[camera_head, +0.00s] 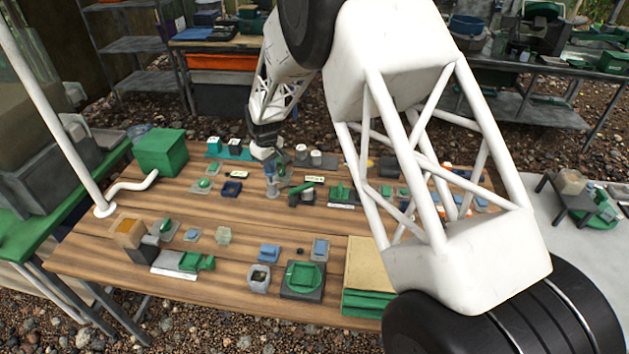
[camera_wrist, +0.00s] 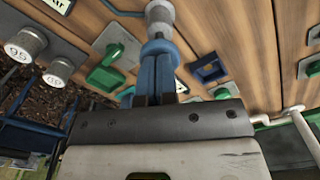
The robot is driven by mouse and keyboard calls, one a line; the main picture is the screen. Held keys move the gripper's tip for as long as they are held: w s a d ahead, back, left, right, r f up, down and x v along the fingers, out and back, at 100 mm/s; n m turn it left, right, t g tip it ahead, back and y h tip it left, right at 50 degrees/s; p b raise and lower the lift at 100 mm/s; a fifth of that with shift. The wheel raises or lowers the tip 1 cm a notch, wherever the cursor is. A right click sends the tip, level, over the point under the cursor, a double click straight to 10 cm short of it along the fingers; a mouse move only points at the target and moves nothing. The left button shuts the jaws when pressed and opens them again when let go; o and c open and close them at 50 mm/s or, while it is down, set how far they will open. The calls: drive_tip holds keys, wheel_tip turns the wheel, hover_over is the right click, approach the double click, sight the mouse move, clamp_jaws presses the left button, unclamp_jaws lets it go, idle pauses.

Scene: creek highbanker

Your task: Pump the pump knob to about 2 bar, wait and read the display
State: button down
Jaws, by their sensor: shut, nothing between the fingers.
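My gripper (camera_head: 264,152) is over the pump's top, pointing down.
Grey weights (camera_wrist: 25,43) marked with numbers stand beside the pump. Green and blue fixtures surround it closely. A green box (camera_head: 160,152) and white pipe (camera_head: 133,187) stand at left. A green-sided box (camera_head: 370,270) is at the front right. Some bare wood shows at front left.

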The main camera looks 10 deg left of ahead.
drive_tip(key=shift+f, duration=1.35)
drive_tip(key=shift+r, duration=2.55)
drive_tip(key=shift+f, duration=0.15)
drive_tip(key=shift+f, duration=2.35)
drive_tip(key=shift+r, duration=0.15)
drive_tip(key=shift+r, duration=2.35)
drive_tip(key=shift+f, duration=0.2)
drive_tip(key=shift+r, duration=0.2)
drive_tip(key=shift+r, duration=0.1)
